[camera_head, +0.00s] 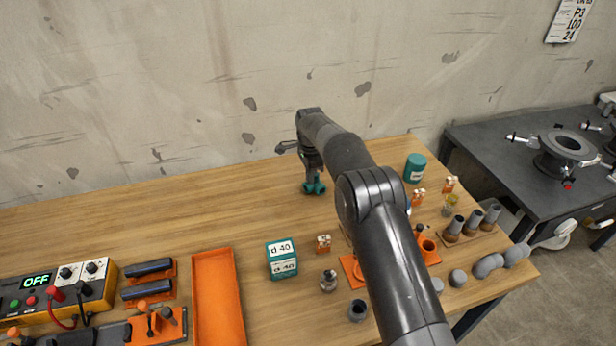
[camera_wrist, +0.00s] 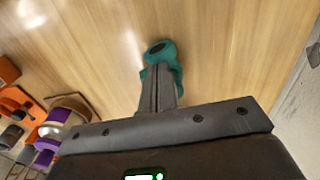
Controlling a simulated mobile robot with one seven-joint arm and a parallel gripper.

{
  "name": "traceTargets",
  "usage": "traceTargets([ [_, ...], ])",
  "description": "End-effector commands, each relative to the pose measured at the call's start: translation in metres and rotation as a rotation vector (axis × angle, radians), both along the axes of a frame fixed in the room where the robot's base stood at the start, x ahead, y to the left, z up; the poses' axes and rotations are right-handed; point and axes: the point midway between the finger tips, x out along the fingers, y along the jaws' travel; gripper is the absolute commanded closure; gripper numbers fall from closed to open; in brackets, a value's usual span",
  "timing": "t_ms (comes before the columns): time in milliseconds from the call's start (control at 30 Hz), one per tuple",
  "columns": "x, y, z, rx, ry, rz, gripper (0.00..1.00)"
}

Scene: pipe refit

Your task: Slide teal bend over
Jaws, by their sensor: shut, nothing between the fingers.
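The teal bend (camera_head: 314,188) lies on the wooden table towards the back, below the end of my arm. In the wrist view the teal bend (camera_wrist: 161,47) shows just beyond my fingertips, with a dark round opening facing the camera. My gripper (camera_head: 314,177) is low over the table at the bend. In the wrist view my gripper (camera_wrist: 158,72) has its fingers together with nothing between them. Teal shows on both sides of the fingers. I cannot tell whether they touch the bend, and part of it is hidden behind them.
A teal d 40 box (camera_head: 282,260) and an orange tray (camera_head: 217,297) stand at the front. A teal cylinder (camera_head: 415,167), grey pipe pieces (camera_head: 488,265) and small bottles are on the right. The table's back left is clear. A concrete wall (camera_head: 190,90) rises behind.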

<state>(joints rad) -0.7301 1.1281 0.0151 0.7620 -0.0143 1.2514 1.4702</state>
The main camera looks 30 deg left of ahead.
Motion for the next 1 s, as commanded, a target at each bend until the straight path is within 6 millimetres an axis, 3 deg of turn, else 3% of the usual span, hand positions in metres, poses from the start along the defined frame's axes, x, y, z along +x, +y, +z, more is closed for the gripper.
traceTargets([
  [167,-0.008,0.007,0.0,0.0,0.0,0.001,1.0],
  [333,-0.032,0.029,0.0,0.0,0.0,0.004,1.0],
  [500,-0.029,0.027,0.043,0.002,-0.003,-0.001,1.0],
  [700,-0.03,0.027,0.08,0.002,-0.002,0.0,1.0],
  [1000,-0.03,0.027,0.1,0.0,0.0,0.0,1.0],
])
